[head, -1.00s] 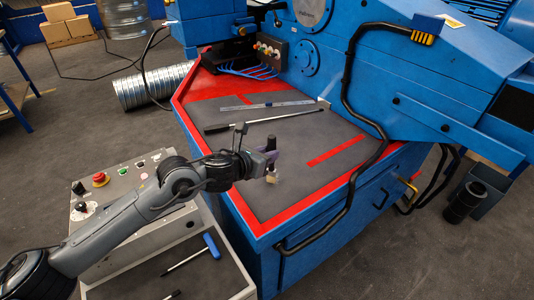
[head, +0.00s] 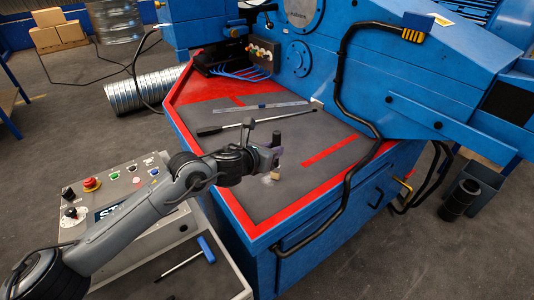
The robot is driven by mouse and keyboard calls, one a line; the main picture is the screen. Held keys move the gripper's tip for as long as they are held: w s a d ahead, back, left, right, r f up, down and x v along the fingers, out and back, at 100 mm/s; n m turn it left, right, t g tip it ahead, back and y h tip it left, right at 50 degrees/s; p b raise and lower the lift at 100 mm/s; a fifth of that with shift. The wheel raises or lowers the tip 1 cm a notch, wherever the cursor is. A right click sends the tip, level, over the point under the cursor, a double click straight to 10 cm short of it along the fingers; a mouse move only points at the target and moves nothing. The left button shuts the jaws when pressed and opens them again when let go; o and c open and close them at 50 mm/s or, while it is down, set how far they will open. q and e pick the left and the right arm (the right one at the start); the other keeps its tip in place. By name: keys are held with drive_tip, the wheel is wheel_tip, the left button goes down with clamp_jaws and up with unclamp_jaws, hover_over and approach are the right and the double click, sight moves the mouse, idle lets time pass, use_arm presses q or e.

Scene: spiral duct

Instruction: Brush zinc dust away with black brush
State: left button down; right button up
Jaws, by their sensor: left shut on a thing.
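My left gripper (head: 273,157) is shut on the black brush (head: 277,139), over the front part of the machine's dark grey work surface (head: 240,200). The brush stands about upright, its dark handle above the jaws and its pale tan bristles below, at or close to the surface. A small pale patch, which looks like the zinc dust (head: 266,181), lies just left of the bristles. Whether the bristles touch it is too small to tell. My right gripper is out of view.
A long dark rod with a handle (head: 225,128) and a steel rule (head: 268,106) lie farther back on the surface. A thick black hose (head: 340,90) runs down the right side. A control box (head: 115,190) and a tray with a blue-handled tool (head: 206,249) stand at front left.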

use_arm(q)
drive_tip(key=shift+s+a+f, duration=0.1)
drive_tip(key=shift+s+a, duration=0.5)
drive_tip(key=shift+a, duration=0.2)
drive_tip(key=shift+s+a+f, duration=0.1)
drive_tip(key=shift+s+a, duration=0.45)
drive_tip(key=shift+a, duration=0.2)
drive_tip(key=shift+r, duration=0.1)
drive_tip(key=shift+r+p, duration=2.05)
drive_tip(key=shift+r, duration=0.95)
